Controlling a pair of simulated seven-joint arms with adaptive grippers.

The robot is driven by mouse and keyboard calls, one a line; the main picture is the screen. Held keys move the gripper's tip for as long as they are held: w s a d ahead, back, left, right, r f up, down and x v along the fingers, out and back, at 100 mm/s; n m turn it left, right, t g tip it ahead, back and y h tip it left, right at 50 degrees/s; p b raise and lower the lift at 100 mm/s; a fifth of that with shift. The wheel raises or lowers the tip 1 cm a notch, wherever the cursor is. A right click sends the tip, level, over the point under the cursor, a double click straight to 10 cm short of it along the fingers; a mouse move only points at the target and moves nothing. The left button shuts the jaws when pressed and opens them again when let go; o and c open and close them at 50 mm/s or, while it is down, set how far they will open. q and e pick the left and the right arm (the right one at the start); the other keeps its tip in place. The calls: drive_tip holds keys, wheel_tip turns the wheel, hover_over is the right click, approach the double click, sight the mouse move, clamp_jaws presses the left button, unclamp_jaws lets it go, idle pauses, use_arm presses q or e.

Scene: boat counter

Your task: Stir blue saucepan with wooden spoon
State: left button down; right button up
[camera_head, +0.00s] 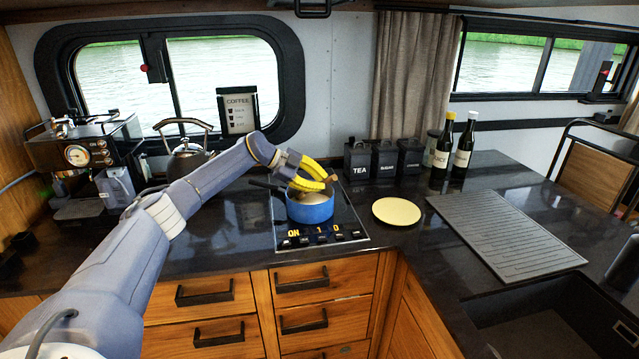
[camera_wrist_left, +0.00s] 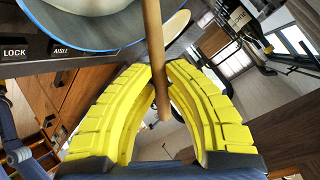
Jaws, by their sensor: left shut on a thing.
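The blue saucepan (camera_head: 311,213) stands on the black hob, its dark handle pointing left and pale contents showing inside. Its blue rim and pale inside also show at the top left of the left wrist view (camera_wrist_left: 98,47). My left gripper (camera_head: 327,183), with yellow fingers, reaches over the pan from the upper left. In the left wrist view its fingers (camera_wrist_left: 160,70) are shut on the handle of the wooden spoon (camera_wrist_left: 153,35). The spoon runs up past the pan's rim. Its lower end is out of sight. Only a small brown part of the spoon shows in the head view.
The hob (camera_head: 345,222) has lit controls at its front. A yellow plate (camera_head: 397,211) lies right of it, then a grey draining board (camera_head: 508,232). Black canisters (camera_head: 384,159) and bottles (camera_head: 465,146) stand behind. A kettle (camera_head: 187,160) and coffee machine (camera_head: 85,155) are left.

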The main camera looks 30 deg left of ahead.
use_arm(q)
drive_tip(key=shift+f, duration=1.25)
idle(0.8)
drive_tip(key=shift+r, duration=0.2)
idle(0.6)
drive_tip(key=shift+w+d, duration=0.1)
